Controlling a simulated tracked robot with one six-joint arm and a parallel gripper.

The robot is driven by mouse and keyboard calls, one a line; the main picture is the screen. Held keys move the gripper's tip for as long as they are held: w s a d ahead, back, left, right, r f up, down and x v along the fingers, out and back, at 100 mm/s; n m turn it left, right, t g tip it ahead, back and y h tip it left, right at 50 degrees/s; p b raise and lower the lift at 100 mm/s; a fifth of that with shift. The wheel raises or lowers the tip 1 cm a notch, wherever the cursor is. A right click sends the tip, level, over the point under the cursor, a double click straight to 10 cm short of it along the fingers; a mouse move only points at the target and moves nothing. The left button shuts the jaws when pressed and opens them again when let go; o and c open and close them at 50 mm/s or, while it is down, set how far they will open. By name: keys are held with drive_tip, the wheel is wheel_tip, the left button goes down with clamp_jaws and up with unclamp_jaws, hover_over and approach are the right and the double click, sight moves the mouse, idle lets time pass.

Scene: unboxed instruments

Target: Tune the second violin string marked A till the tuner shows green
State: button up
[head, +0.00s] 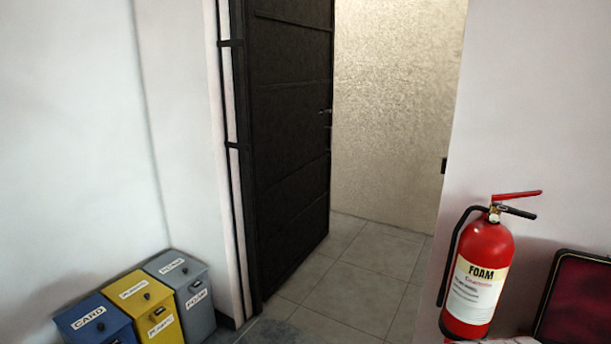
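No violin, string marked A or tuner can be made out in the head view. My gripper is not in view. At the lower right edge is part of a dark case (578,300) with a deep red inner face, cut off by the picture edge; I cannot tell what it holds.
A dark door (285,140) stands open onto a tiled floor (350,290), which is clear through the doorway. A red foam extinguisher (480,270) stands at the right. Blue (95,325), yellow (145,305) and grey (182,290) bins stand at the lower left against the wall.

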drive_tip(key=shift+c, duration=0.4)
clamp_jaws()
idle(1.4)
